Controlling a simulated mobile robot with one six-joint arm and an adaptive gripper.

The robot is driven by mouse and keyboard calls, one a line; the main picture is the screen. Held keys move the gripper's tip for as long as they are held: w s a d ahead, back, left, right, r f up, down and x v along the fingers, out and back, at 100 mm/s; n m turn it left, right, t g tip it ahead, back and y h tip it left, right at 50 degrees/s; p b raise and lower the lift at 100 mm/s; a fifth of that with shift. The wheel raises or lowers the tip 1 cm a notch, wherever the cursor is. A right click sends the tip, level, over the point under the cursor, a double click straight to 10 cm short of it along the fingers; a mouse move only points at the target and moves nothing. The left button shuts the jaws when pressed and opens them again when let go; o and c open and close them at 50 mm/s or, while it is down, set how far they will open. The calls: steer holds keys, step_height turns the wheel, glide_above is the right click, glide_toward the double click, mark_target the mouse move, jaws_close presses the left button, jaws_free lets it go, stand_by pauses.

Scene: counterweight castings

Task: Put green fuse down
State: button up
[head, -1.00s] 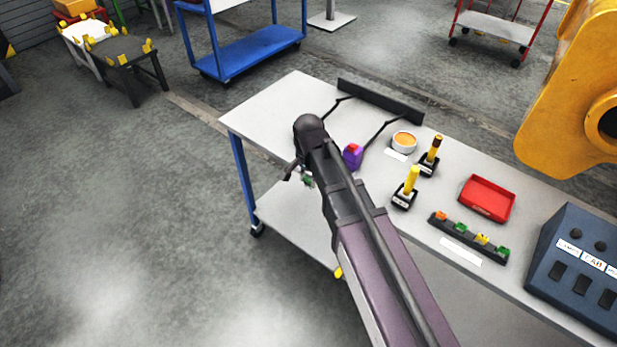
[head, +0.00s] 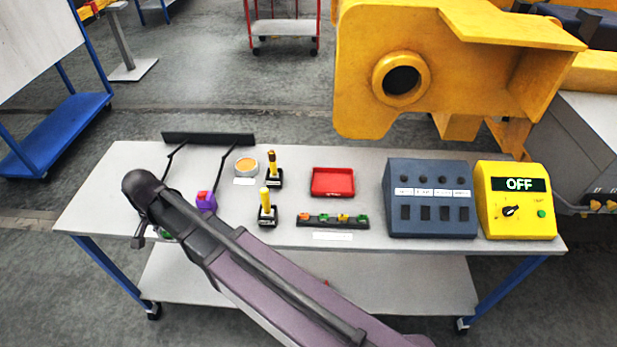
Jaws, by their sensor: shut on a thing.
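My gripper (head: 152,236) is at the left front part of the table, mostly hidden behind my own arm. It is shut on a small green fuse (head: 165,235), of which only a sliver shows beside the arm. I cannot tell whether the fuse touches the table. A black fuse rack (head: 333,224) lies near the table's front edge, well to the right of my gripper. Small orange, green and yellow fuses stand in it, with a green one (head: 362,218) at its right end.
The table's left end is bare.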

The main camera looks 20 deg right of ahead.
mark_target(166, 233)
steer(key=shift+r+p, duration=1.1)
steer(key=shift+r, duration=0.5)
steer(key=shift+s+a, duration=0.1)
